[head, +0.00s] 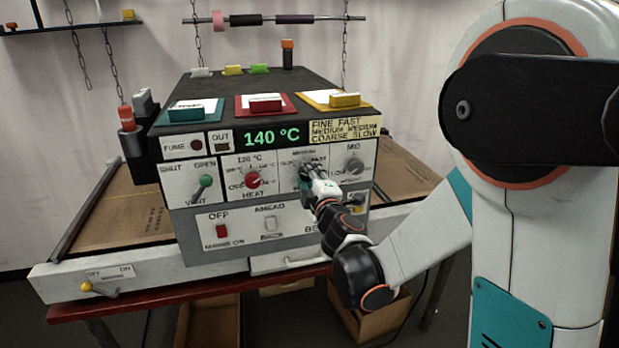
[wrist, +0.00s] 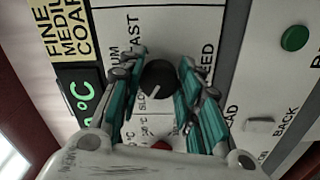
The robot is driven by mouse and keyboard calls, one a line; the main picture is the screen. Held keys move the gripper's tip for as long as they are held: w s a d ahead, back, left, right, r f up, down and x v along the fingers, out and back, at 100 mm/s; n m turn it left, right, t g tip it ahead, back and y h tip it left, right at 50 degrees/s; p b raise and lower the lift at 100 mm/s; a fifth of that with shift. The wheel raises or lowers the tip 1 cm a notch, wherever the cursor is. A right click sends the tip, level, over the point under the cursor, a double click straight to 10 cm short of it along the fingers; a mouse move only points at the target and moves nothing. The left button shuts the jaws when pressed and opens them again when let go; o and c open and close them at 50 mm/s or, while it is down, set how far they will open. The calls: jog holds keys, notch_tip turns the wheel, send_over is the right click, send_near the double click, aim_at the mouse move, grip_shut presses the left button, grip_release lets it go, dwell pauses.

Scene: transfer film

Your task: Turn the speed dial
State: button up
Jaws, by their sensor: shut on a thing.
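The speed dial (wrist: 158,76) is a round black knob on the white front panel, with a white mark towards its lower side in the wrist view. "FAST", "SLOW" and "SPEED" are printed around it. My gripper (wrist: 162,62) has its two teal-padded fingers on opposite sides of the dial, closed on it. In the head view my gripper (head: 308,180) reaches the panel right of the heat dial and hides most of the speed dial.
A red heat dial (head: 252,180) is left of my gripper, and a grey MID/LOW dial (head: 354,166) is close on its right.

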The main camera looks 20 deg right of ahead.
dwell(0.3)
jog(key=o, duration=1)
jog(key=shift+o, duration=0.2)
jog(key=s, duration=1.2)
